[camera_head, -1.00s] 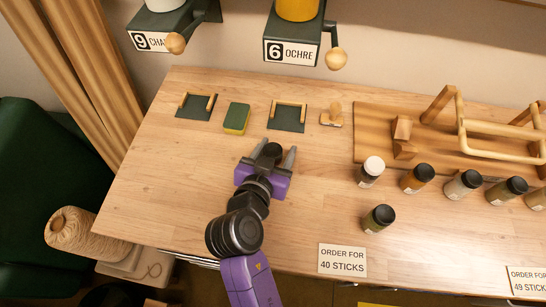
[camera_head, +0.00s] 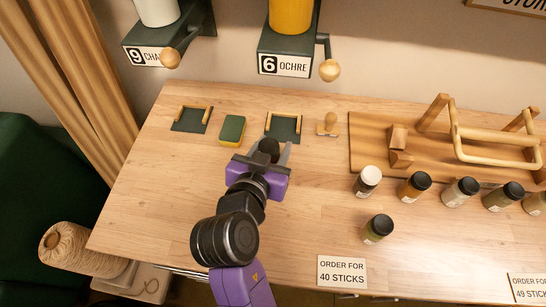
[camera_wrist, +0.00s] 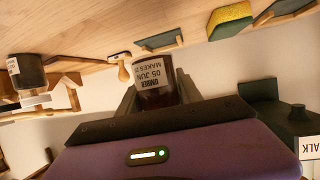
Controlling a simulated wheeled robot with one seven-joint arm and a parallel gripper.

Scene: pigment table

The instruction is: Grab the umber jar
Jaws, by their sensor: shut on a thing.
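The umber jar (camera_wrist: 154,82) is held between the two fingers of my gripper (camera_head: 268,152). In the wrist view it is dark brown, and its label, upside down there, reads UMBER. In the head view mainly its black lid (camera_head: 269,146) shows, and the fingers hide much of the body. The jar is over the left middle of the table, just in front of a dark green pad with a wooden rail (camera_head: 284,130). I cannot tell for sure how high it is above the table.
A green and yellow sponge (camera_head: 232,129) and another railed pad (camera_head: 190,120) lie to the left. A wooden stamp (camera_head: 328,125) is to the right. Several other jars stand right, one olive jar (camera_head: 377,229) in front. The ochre dispenser (camera_head: 288,42) hangs behind. The front left table is clear.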

